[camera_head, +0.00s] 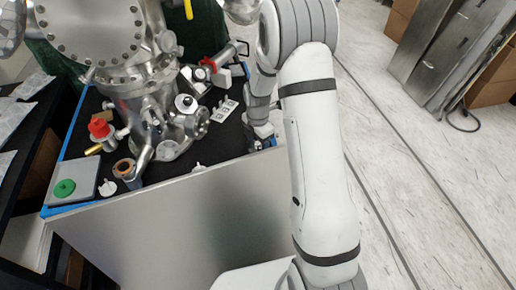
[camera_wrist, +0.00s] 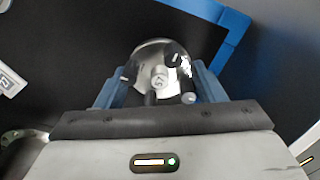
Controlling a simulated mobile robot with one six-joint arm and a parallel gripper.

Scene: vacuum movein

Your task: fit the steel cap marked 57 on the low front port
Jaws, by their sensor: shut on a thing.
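The steel cap (camera_wrist: 150,60) is a round shiny disc with a mark that reads 57 on its middle. In the wrist view it sits between the blue fingers of my gripper (camera_wrist: 158,84), which is shut on it. In the head view my gripper (camera_head: 262,138) is at the right edge of the bench, right of the steel chamber (camera_head: 140,95), and the cap cannot be made out there. Low at the chamber's front left, a tube ends in an upward port with a copper-coloured ring (camera_head: 124,167). I cannot tell for sure whether this is the low front port.
A grey tray with a green disc (camera_head: 68,188), a red-topped valve (camera_head: 101,128) and small white parts (camera_head: 107,188) are on the left. A handwheel (camera_head: 197,123) juts right from the chamber.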

